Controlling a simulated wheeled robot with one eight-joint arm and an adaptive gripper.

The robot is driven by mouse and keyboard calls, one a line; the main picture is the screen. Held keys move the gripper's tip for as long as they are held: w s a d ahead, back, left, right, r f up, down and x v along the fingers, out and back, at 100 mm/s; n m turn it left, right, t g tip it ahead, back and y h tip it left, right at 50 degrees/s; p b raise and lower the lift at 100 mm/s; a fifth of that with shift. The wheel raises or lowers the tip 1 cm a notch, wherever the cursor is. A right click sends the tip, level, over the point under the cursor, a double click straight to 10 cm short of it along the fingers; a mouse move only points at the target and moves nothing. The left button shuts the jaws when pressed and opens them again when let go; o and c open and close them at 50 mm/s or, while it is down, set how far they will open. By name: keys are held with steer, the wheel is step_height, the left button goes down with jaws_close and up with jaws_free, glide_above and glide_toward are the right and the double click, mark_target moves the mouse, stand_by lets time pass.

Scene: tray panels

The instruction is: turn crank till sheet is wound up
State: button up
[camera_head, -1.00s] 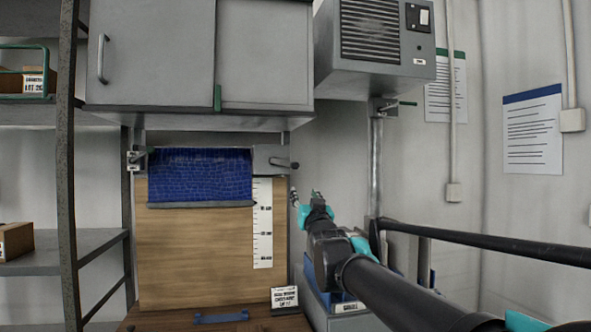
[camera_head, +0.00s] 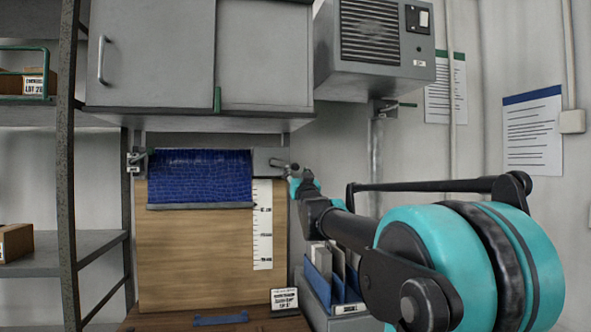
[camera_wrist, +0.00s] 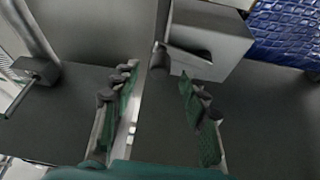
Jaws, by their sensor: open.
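The blue sheet (camera_head: 200,176) hangs from the roller under the grey cabinet, its lower bar (camera_head: 200,206) over the top of a wooden panel. It also shows at the top right of the wrist view (camera_wrist: 285,32). The grey crank housing (camera_head: 265,161) is at the sheet's right end, with the crank handle (camera_head: 284,165) sticking out to the right. My gripper (camera_head: 292,177) is close beside the handle. In the wrist view my gripper (camera_wrist: 157,82) is open, with the dark handle (camera_wrist: 160,57) just beyond and between its fingertips; no contact is visible.
A white scale strip (camera_head: 262,225) runs down the panel's right side. A blue-grey file bin (camera_head: 335,300) stands below my arm. A pipe with a valve (camera_head: 385,107) is to the right. Shelving (camera_head: 62,170) stands at left, and the cabinet (camera_head: 200,60) hangs above.

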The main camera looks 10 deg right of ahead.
mark_target(296, 169)
steer(key=shift+x, duration=2.05)
jaws_close()
